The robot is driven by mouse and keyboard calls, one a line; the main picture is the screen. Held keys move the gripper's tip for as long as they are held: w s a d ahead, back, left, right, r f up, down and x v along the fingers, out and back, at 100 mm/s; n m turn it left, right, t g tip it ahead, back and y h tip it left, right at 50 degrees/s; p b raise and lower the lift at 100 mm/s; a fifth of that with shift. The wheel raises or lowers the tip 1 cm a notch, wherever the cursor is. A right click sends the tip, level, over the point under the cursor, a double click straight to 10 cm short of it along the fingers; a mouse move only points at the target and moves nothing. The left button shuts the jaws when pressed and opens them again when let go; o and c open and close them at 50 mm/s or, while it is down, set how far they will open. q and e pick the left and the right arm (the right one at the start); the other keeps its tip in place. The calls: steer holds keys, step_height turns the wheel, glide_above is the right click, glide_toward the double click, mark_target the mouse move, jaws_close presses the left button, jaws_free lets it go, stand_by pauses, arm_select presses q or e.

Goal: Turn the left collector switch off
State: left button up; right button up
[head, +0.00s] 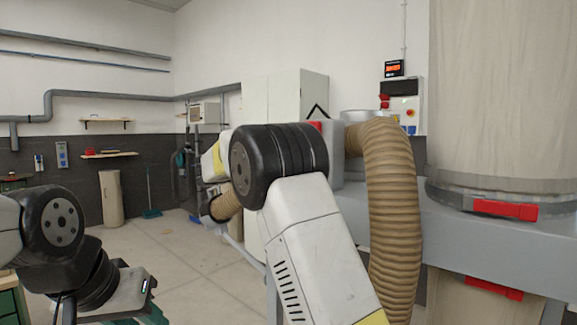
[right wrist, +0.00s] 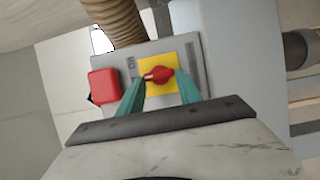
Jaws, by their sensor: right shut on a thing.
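The collector switch is a red rotary knob (right wrist: 160,73) on a yellow plate (right wrist: 186,60), seen in the right wrist view. Its handle lies roughly crosswise, with a pale mark at its left end. My right gripper (right wrist: 160,81) has its teal fingers on either side of the knob and is shut on it. In the head view the knob and right gripper are hidden behind my right arm. My left gripper (head: 145,315) is at the bottom left of the head view, far from the switch; its fingertips are cut off.
A red box (right wrist: 104,86) sits left of the knob on the same grey panel (right wrist: 130,62). A ribbed hose (head: 392,220) hangs right of my right arm. A wall control box (head: 406,105) is behind. Floor (head: 185,260) is clear on the left.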

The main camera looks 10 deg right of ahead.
steer(key=o, duration=1.4)
steer(key=v, duration=0.8)
steer(key=shift+f, duration=0.1)
